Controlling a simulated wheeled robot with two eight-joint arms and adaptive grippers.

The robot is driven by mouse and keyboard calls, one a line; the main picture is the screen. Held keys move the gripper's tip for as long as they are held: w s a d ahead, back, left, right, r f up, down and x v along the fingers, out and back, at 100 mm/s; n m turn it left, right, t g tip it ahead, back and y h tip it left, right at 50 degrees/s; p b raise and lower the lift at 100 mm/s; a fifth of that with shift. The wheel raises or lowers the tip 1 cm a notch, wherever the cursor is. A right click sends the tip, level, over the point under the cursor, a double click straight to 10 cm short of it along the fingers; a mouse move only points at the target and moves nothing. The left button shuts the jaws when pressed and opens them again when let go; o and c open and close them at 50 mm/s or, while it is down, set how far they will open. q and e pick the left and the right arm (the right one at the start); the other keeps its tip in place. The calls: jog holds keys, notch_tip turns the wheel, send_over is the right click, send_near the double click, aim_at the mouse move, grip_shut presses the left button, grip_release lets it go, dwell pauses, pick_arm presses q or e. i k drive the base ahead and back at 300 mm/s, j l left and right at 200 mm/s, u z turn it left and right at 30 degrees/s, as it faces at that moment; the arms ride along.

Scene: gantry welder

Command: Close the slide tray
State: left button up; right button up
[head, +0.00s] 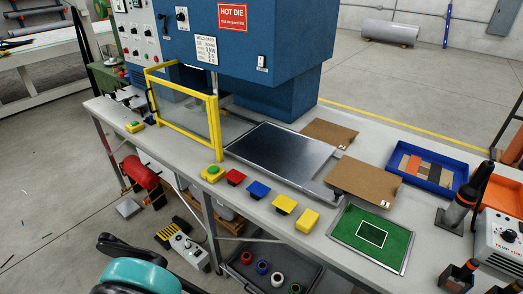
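The slide tray (285,152) looks to be the flat, dark metal plate with a lighter rim on the bench, right of the yellow guard frame (184,108) and in front of the blue machine housing (275,45). It lies out in the open, with its right end near a brown board (365,180). A black and teal part of my arm (135,272) shows at the bottom left. Neither of my grippers shows in the head view.
A row of colored buttons (258,189) runs along the bench's front edge. A green mat (372,236), a blue bin (448,182) and a dark cylindrical tool (456,211) stand to the right. Red cylinder (142,172) and a control box (187,248) are below the bench.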

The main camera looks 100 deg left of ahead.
aim_at(293, 158)
jog(key=u, duration=2.3)
jog(key=k+l+u, duration=0.1)
jog(key=l+u, duration=0.2)
jog(key=k+l+u, duration=0.15)
jog(key=l+u, duration=0.15)
jog(key=k+l+u, duration=0.15)
jog(key=l+u, duration=0.15)
jog(key=k+l+u, duration=0.25)
jog(key=i+u, duration=0.3)
jog(key=u, duration=0.2)
jog(key=i+l+u, duration=0.2)
jog(key=u, duration=0.3)
jog(key=i, duration=0.1)
